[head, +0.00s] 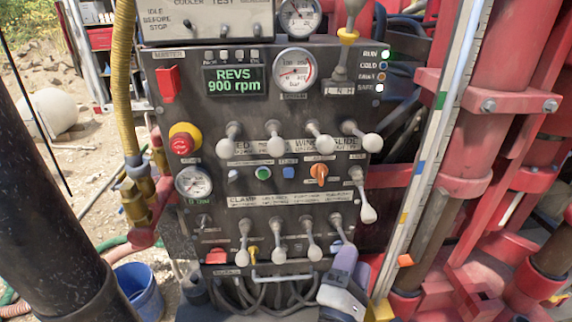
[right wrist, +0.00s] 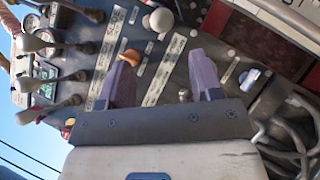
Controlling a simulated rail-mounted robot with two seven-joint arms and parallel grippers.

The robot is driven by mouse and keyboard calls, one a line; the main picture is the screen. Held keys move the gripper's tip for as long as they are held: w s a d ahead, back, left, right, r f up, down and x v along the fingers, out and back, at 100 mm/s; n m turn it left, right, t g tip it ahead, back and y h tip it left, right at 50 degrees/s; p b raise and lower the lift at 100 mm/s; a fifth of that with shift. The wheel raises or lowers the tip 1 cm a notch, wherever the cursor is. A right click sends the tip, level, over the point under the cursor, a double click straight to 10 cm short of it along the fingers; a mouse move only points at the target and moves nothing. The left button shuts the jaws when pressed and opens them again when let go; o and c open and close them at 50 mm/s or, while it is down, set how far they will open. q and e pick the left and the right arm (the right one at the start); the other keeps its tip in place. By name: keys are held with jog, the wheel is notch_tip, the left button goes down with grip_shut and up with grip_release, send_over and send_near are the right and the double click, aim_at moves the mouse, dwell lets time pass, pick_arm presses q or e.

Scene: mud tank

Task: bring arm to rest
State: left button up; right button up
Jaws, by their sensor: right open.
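My right gripper (head: 342,256) is at the lower right of the control panel (head: 215,130) in the head view, in front of its lower edge. It is purple-grey, and its fingers point up toward the panel. In the right wrist view the two purple fingers of the right gripper (right wrist: 163,72) stand apart with nothing clamped between them. The panel face with its labels lies beyond the fingertips. A lever (head: 337,220) of the lower row is close to the gripper in the head view; whether they touch I cannot tell. My left gripper is in neither view.
The panel carries an upper lever row (head: 274,128), a lower lever row (head: 276,225), a red stop button (head: 181,144), an orange knob (head: 318,170) and a display (head: 236,80) reading 900 rpm. Red machinery (head: 480,140) stands right. A blue bucket (head: 139,285) is lower left.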

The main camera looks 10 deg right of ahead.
notch_tip(320, 180, down, 10)
jog(key=s+a+m+g+y, duration=0.25)
jog(key=m+g+y, duration=0.25)
jog(key=m+y, duration=0.7)
jog(key=s+d+f+m+g+y, duration=0.1)
jog(key=s+f+g, duration=0.3)
jog(key=s+f, duration=0.75)
jog(key=s+d+f+m+g+y, duration=0.15)
jog(key=s+f+g, duration=0.25)
jog(key=s+f, duration=0.75)
jog(key=w+p+v, duration=0.2)
jog(key=p+v, duration=0.7)
jog(key=v, duration=0.2)
jog(key=w+a+r+p+v, duration=0.1)
jog(key=w+p+v, duration=0.1)
jog(key=p+v, duration=0.7)
jog(key=shift+s+r+n+p, duration=0.25)
jog(key=shift+r+n+p, duration=0.15)
jog(key=shift+r, duration=0.75)
jog(key=shift+h, duration=0.25)
